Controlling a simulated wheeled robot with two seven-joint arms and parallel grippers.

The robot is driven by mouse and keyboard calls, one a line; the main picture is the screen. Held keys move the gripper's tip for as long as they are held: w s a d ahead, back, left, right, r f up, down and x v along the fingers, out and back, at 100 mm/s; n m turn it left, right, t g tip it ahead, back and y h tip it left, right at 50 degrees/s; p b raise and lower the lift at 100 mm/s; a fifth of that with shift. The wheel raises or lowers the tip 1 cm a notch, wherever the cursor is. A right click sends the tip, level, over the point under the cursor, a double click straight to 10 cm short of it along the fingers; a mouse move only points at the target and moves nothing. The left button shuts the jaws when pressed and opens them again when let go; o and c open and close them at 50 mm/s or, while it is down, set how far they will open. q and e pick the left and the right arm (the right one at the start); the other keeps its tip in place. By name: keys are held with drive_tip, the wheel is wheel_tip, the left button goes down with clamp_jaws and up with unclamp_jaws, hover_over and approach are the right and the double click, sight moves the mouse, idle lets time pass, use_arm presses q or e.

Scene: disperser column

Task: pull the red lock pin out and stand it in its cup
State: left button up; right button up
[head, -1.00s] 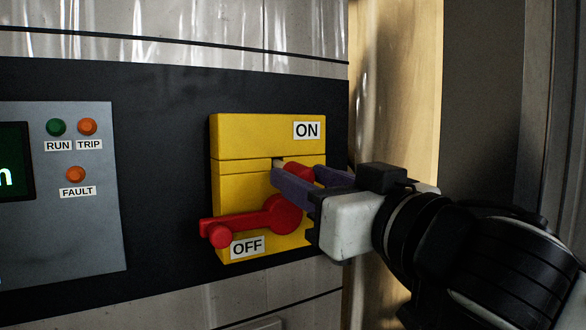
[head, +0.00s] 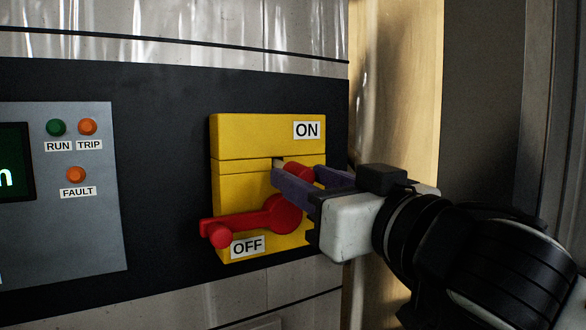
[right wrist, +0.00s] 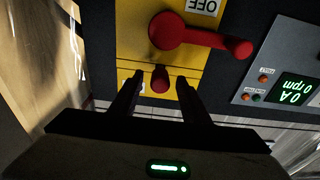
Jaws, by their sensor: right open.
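The red lock pin (head: 297,171) sits in the front of the yellow switch box (head: 235,135), above the red handle. Only its red end shows in the head view, partly hidden by a purple finger. My right gripper (head: 299,178) is open, with one finger on each side of the pin. In the right wrist view the pin (right wrist: 160,79) lies between the two fingertips, with gaps visible on both sides. I see no cup in either view. My left gripper is not in view.
The red handle (head: 283,213) lies just below the pin and points left, near the OFF label (head: 247,246). A grey control panel (head: 100,210) with lamps and a display is to the left. A light wooden-looking surface (head: 400,90) stands right of the dark panel.

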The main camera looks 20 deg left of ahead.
clamp_jaws()
idle(0.3)
drive_tip(key=v, duration=0.6)
drive_tip(key=shift+b, duration=0.35)
idle(0.7)
idle(0.3)
